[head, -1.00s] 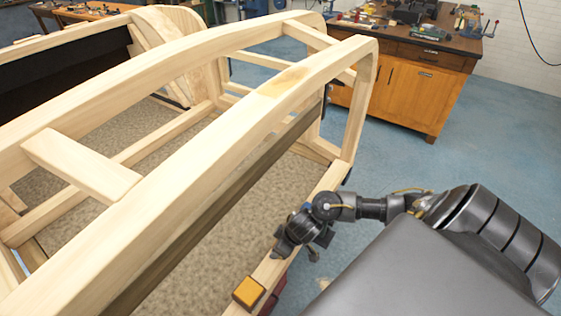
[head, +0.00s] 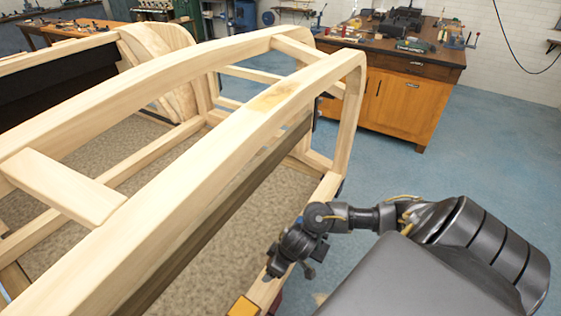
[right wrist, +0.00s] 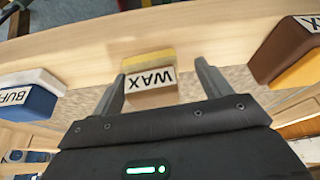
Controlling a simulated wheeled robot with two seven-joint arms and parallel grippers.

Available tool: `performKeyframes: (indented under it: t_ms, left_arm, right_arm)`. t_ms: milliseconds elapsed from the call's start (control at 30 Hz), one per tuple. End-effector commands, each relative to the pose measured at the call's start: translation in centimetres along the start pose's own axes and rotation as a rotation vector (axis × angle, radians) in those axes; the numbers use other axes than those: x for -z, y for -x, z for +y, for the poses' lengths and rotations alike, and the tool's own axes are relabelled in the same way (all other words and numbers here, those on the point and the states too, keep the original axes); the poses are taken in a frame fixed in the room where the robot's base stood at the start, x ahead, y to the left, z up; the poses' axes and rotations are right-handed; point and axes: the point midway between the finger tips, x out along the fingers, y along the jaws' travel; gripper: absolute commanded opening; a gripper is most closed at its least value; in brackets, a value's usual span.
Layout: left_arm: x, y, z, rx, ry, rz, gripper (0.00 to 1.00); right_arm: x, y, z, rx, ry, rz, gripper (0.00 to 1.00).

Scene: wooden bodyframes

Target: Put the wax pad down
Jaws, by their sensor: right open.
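The wax pad (right wrist: 150,88), a tan block with a yellow far side and a white WAX label, sits between the open fingers of my right gripper (right wrist: 160,73) in the right wrist view. A gap shows between the pad and the right finger; the left finger is close to it. The pad is at the pale wooden rail (right wrist: 215,40); I cannot tell how fully it rests there. In the head view my right gripper (head: 272,274) is low over the frame's near rail, and the pad cannot be made out in its jaws. My left gripper is not in view.
In the right wrist view a white-and-blue BUFF pad (right wrist: 30,98) lies left and a brown-and-orange pad (right wrist: 290,50) right. In the head view an orange-topped block (head: 243,307) is on the rail at the bottom edge. The wooden bodyframe (head: 190,155) fills the left; blue floor is clear right.

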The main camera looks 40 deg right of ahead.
Motion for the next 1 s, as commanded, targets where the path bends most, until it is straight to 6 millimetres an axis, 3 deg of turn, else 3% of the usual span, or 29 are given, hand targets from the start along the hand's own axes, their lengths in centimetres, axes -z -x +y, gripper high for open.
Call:
performKeyframes:
  t_ms: [100, 400, 600, 1000]
  left_arm:
    - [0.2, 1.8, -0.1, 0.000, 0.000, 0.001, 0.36]
    - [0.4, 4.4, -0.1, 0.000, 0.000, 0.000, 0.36]
    - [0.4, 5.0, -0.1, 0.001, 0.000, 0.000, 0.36]
    - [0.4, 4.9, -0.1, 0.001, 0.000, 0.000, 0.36]
  right_arm:
    - [0.4, 3.5, 0.1, -0.007, -0.002, 0.005, 0.77]
    - [0.7, 9.1, -0.3, -0.014, -0.005, 0.009, 0.77]
    - [0.7, 10.5, -0.3, -0.014, -0.004, 0.009, 0.77]
    - [0.7, 10.6, -0.3, -0.015, -0.006, 0.010, 0.77]
